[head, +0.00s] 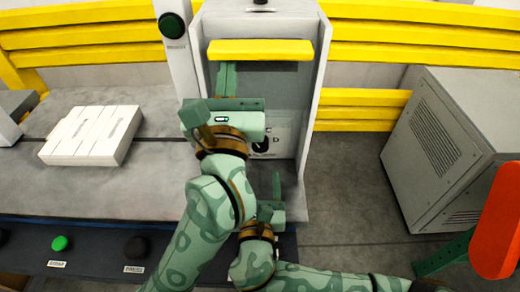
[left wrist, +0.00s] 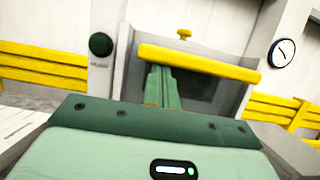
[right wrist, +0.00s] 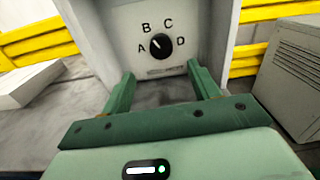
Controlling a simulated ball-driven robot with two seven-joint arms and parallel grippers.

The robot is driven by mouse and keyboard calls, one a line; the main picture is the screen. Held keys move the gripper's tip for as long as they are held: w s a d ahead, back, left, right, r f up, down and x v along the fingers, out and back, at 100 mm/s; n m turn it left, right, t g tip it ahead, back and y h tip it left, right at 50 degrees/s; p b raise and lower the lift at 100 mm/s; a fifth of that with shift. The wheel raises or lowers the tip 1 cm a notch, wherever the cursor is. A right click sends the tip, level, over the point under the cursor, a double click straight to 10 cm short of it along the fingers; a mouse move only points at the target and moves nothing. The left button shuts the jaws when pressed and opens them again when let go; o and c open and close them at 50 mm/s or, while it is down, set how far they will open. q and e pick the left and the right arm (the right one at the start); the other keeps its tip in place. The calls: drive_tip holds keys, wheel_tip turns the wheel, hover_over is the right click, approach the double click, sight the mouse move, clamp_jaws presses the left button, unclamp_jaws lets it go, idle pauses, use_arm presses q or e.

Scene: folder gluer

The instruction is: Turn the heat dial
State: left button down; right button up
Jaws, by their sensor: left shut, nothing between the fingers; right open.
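The heat dial (right wrist: 161,46) is a round black knob with letters A, B, C and D around it. Its pale mark points to the upper left, roughly between A and B. In the head view the dial (head: 262,145) is partly hidden by my left gripper. My right gripper (right wrist: 163,90) is open and empty, its fingers below and in front of the dial, apart from it. My left gripper (head: 226,78) is shut and empty, higher up. In the left wrist view its fingertips (left wrist: 160,78) reach the lower edge of the yellow bar (left wrist: 198,62); contact is unclear.
The dial sits low on a grey cabinet (head: 315,110) with a dark window (left wrist: 200,95). A post with a dark green button (head: 172,26) stands left. A stack of white cartons (head: 92,135) lies on the bench. A vented grey box (head: 440,140) stands right.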

sight(260, 148)
drive_tip(key=w, duration=1)
drive_tip(key=shift+d, duration=0.2)
drive_tip(key=c, duration=1)
